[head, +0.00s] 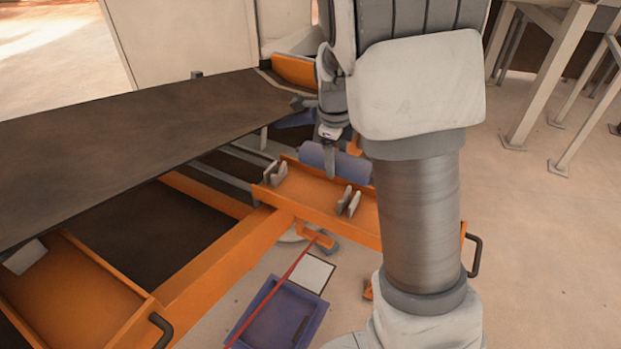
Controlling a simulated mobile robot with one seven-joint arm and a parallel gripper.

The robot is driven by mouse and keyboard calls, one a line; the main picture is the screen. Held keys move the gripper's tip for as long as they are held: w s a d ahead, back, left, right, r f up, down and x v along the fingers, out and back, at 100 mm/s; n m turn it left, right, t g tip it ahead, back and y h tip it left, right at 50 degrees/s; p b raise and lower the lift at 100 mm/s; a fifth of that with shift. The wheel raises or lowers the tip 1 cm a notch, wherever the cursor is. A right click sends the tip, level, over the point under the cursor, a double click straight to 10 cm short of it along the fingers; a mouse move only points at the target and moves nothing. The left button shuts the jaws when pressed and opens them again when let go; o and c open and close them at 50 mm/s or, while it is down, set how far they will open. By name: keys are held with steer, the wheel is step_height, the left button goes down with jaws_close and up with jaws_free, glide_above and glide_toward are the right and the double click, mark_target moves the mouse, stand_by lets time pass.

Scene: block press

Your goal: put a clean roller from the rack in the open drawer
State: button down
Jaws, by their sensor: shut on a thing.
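My gripper (330,150) reaches down at the upper middle, partly hidden behind my arm. It is shut on a blue-grey roller (348,166), which lies roughly crosswise over an open orange drawer (310,190). This drawer holds two pale notched cradles (348,202) and has a black handle at its right end. The roller appears just above or behind the cradles; I cannot tell whether it touches them. My arm hides the drawer's right part. I cannot make out a separate rack of rollers.
A dark belt (130,140) crosses the left. Another orange drawer (75,290) with a handle is at lower left. A blue bin (258,327), a white square (313,273) and a red pole (270,300) are below. Pale table legs (545,85) stand at the right; the floor there is clear.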

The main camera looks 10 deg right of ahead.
mark_target(310, 163)
steer(key=w+a+f, duration=0.2)
steer(key=a, duration=0.1)
steer(key=w+a+f, duration=0.1)
steer(key=a, duration=0.1)
steer(key=shift+w+a+f, duration=0.1)
steer(key=shift+w+f, duration=0.1)
steer(key=shift+f, duration=2.1)
steer(key=shift+f+b, duration=0.1)
steer(key=shift+b, duration=0.2)
steer(key=shift+f+b, duration=0.3)
steer(key=shift+f, duration=0.2)
jaws_free()
